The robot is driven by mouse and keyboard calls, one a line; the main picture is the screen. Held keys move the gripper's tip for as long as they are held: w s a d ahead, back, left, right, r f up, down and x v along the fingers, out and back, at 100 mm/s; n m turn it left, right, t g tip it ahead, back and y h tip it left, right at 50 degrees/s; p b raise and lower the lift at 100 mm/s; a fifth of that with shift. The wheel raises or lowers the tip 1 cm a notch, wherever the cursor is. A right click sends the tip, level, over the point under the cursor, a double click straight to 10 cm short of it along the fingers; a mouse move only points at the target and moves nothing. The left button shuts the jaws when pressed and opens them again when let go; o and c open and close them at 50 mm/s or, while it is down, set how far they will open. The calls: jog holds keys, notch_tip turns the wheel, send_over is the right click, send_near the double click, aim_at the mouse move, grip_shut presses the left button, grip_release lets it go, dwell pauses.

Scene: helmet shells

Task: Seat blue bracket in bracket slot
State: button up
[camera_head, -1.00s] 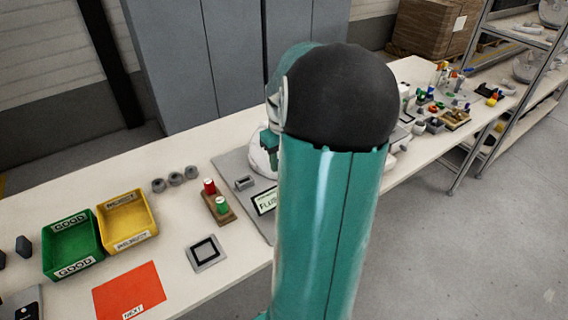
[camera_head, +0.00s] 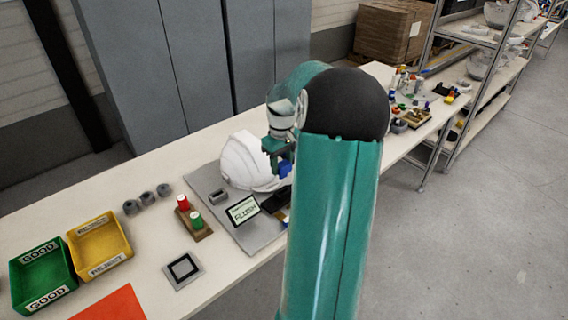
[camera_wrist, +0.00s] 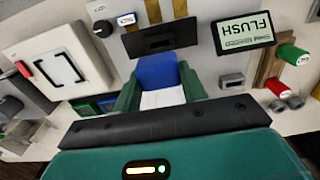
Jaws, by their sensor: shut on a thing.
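My gripper (camera_head: 279,154) is shut on the blue bracket (camera_head: 285,170), which hangs below the fingers in the head view. In the wrist view the blue bracket (camera_wrist: 156,70) sits between the two green fingertips of my gripper (camera_wrist: 158,84), with a pale piece beneath it. A dark block with a narrow slot (camera_wrist: 160,38) lies just beyond the bracket in the wrist view, apart from it in the picture. In the head view the dark block (camera_head: 277,199) is partly hidden by my arm. The white helmet shell (camera_head: 246,162) stands beside my gripper.
A screen reading FLUSH (camera_head: 243,210) stands on the grey board (camera_head: 262,236). Red and green cylinders (camera_head: 190,212) stand in a wooden holder. Green (camera_head: 42,278) and yellow (camera_head: 100,246) bins are at left. Shelving (camera_head: 480,80) is at right.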

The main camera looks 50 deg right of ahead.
send_over(282, 189)
jog(key=shift+a+f, duration=0.15)
jog(key=shift+f, duration=2.5)
jog(key=shift+f, duration=1.45)
dwell(0.8)
dwell(0.5)
jog(key=o, duration=0.9)
notch_tip(282, 189, up, 14)
jog(key=shift+f, duration=0.1)
